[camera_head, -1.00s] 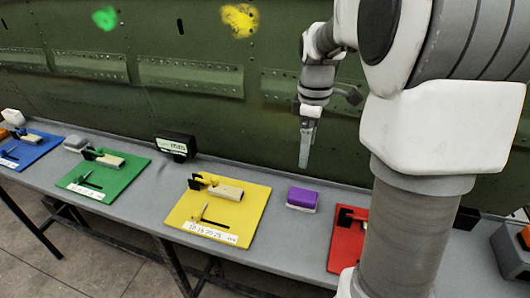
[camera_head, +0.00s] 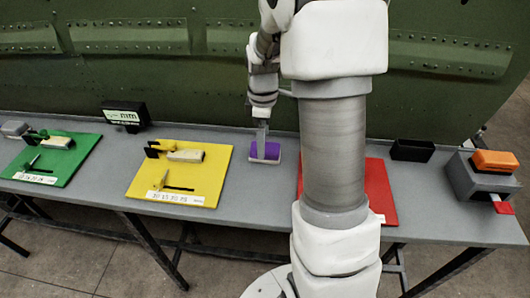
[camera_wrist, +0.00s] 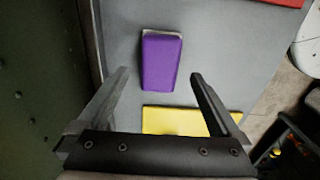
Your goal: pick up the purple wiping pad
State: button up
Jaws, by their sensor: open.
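The purple wiping pad (camera_head: 270,151) lies on the grey bench between the yellow board and the red board, with a pale base under its purple top. It also shows in the wrist view (camera_wrist: 161,60), just beyond my fingertips and roughly midway between them. My gripper (camera_head: 261,150) hangs fingers down over the pad and hides part of it. In the wrist view my gripper (camera_wrist: 160,75) has its two fingers wide apart with nothing between them. I cannot tell the exact height of the fingertips above the pad.
The yellow board (camera_head: 182,173) with a holder lies left of the pad. The red board (camera_head: 376,190) lies right, partly behind my arm. A black box (camera_head: 412,150) and a grey block with an orange piece (camera_head: 494,160) stand farther right. The green riveted panel (camera_head: 215,70) rises behind the bench.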

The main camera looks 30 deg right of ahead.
notch_tip(320, 180, down, 4)
jog(key=shift+r, duration=0.1)
jog(key=c, duration=1.4)
